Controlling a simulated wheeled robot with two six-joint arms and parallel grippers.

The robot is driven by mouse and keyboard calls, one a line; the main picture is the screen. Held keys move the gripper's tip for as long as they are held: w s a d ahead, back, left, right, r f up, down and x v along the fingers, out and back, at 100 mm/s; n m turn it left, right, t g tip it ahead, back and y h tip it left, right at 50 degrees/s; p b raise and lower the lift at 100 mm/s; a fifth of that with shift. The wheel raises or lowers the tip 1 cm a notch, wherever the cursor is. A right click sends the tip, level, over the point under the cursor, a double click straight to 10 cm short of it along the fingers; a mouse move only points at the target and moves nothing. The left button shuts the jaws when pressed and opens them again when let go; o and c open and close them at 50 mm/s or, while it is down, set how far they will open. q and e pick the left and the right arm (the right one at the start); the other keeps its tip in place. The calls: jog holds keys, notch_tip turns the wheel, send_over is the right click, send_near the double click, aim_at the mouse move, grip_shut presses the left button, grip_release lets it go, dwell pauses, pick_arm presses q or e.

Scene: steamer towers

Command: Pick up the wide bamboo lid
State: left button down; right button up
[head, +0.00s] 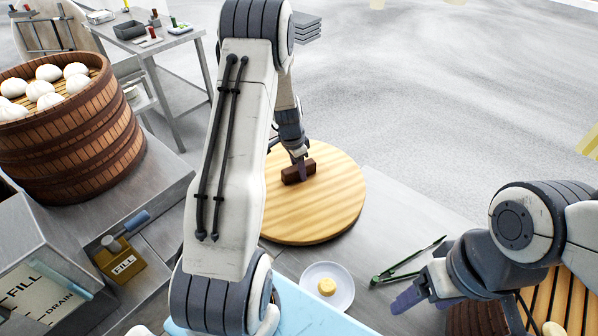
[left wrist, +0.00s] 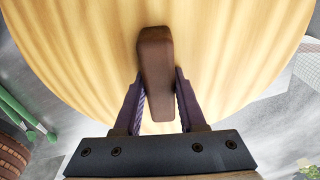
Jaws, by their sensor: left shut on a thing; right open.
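The wide bamboo lid (head: 335,208) is a round, pale wooden disc with a dark brown bar handle (head: 300,174) on top. It lies on the grey table in the middle of the head view, partly hidden by my left arm. My left gripper (head: 299,168) is at the handle, shut on it. In the left wrist view the handle (left wrist: 155,62) stands between the two purple fingers (left wrist: 158,95), and the lid (left wrist: 90,45) fills most of the picture. My right gripper (head: 408,298) is open and empty, low on the right, apart from the lid.
A brown steamer tower (head: 75,135) with white buns stands at the left. A white plate (head: 337,296) with a yellow piece and green tongs (head: 410,262) lie in front of the lid. Another steamer (head: 560,290) is at the lower right.

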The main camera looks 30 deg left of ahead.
pick_arm(q)
jog(key=shift+w+r, duration=0.1)
jog(key=shift+r, duration=0.45)
notch_tip(320, 180, up, 3)
jog(key=shift+r+b, duration=0.15)
jog(key=shift+b, duration=0.45)
jog(key=s+d+r+b, duration=0.2)
jog(key=d+r, duration=0.4)
jog(key=d, duration=0.5)
jog(key=shift+s+d+r, duration=0.2)
jog(key=shift+s+r, duration=0.05)
jog(key=shift+r, duration=0.1)
jog(key=c, duration=1.2)
grip_release()
grip_shut()
